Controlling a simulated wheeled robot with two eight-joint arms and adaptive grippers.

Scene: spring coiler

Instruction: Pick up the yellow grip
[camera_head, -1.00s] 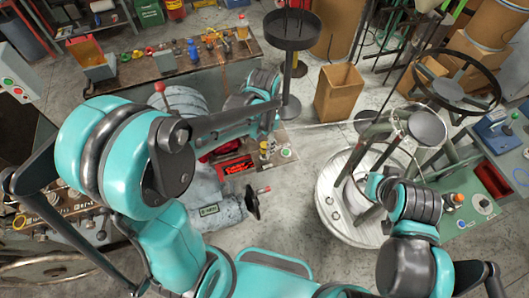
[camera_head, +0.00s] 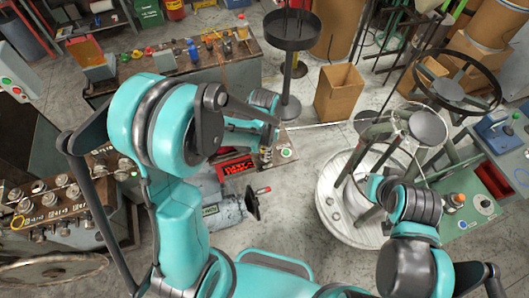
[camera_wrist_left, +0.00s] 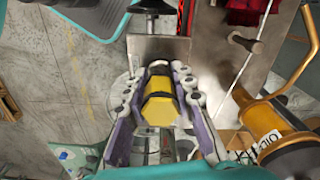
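The yellow grip (camera_wrist_left: 160,108) is a six-sided yellow piece with a dark band, in the middle of the left wrist view. My left gripper (camera_wrist_left: 157,76) is open, with one finger on either side of the grip. The fingers are very close to its sides, and I cannot tell whether they touch it. In the head view my left wrist is above the small bench at the centre, and its fingers and the grip are mostly hidden there. My right gripper is not visible; only the right arm shows at the lower right.
An orange oil can (camera_wrist_left: 284,135) stands close on the right in the left wrist view. A red tray (camera_head: 238,166) lies beside the work spot. A grey machine with a handle (camera_head: 252,203) is in front. A round light table (camera_head: 334,213) stands to the right, with bare floor between.

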